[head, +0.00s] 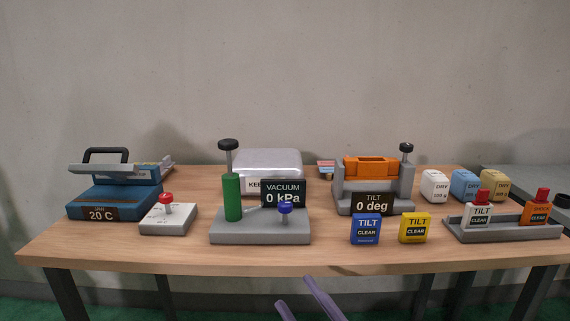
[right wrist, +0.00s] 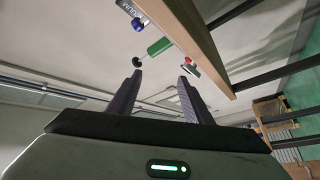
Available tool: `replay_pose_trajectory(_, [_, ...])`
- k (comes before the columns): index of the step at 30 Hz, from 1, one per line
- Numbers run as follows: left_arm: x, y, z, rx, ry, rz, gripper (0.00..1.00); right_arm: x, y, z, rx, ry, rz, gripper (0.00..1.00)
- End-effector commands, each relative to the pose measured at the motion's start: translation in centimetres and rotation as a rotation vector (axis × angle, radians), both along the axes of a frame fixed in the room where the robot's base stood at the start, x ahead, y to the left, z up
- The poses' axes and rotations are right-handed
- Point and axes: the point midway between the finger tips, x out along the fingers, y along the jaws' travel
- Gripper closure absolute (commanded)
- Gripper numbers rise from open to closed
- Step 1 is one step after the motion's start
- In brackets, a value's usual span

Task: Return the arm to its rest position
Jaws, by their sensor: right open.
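My right gripper (head: 294,292) shows at the bottom middle of the head view, only its two purple fingers. They are apart and nothing is between them. They are in front of and below the table's front edge. In the right wrist view my right gripper (right wrist: 160,75) is open and empty, and a tilted table edge (right wrist: 190,40) crosses beyond the fingertips. The rest of the right arm is hidden in the head view. My left gripper is in neither view.
The wooden table (head: 150,250) holds a blue press (head: 115,203), a red-knobbed box (head: 168,218), a vacuum stand (head: 260,232), an orange tilt device (head: 371,168), blue and yellow tags and a grey rack (head: 505,231). Its front strip is bare.

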Motion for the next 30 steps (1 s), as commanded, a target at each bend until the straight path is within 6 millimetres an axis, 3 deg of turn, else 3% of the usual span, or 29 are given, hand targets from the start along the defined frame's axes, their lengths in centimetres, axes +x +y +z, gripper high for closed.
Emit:
replay_pose_trajectory(1, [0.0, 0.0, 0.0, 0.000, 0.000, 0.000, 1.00, -0.7, -1.6, -3.6, 0.049, 0.147, -0.046, 0.55])
replay_pose_trajectory(6, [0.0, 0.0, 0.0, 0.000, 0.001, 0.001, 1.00, -5.1, -6.6, -14.9, 0.191, 0.596, -0.193, 0.55])
replay_pose_trajectory(9, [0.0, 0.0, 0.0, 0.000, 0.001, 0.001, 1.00, -9.4, -8.8, -20.8, 0.261, 0.834, -0.277, 0.55])
replay_pose_trajectory(13, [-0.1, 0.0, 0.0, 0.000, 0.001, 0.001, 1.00, -15.3, -11.0, -26.3, 0.336, 1.087, -0.370, 0.55])
replay_pose_trajectory(16, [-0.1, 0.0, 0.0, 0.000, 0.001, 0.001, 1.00, -19.0, -12.0, -28.9, 0.373, 1.222, -0.422, 0.55])
replay_pose_trajectory(20, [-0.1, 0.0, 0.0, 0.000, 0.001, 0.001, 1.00, -21.7, -12.5, -30.4, 0.399, 1.316, -0.459, 0.55])
replay_pose_trajectory(30, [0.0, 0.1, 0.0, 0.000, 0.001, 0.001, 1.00, -22.3, -12.7, -30.8, 0.403, 1.337, -0.467, 0.55])
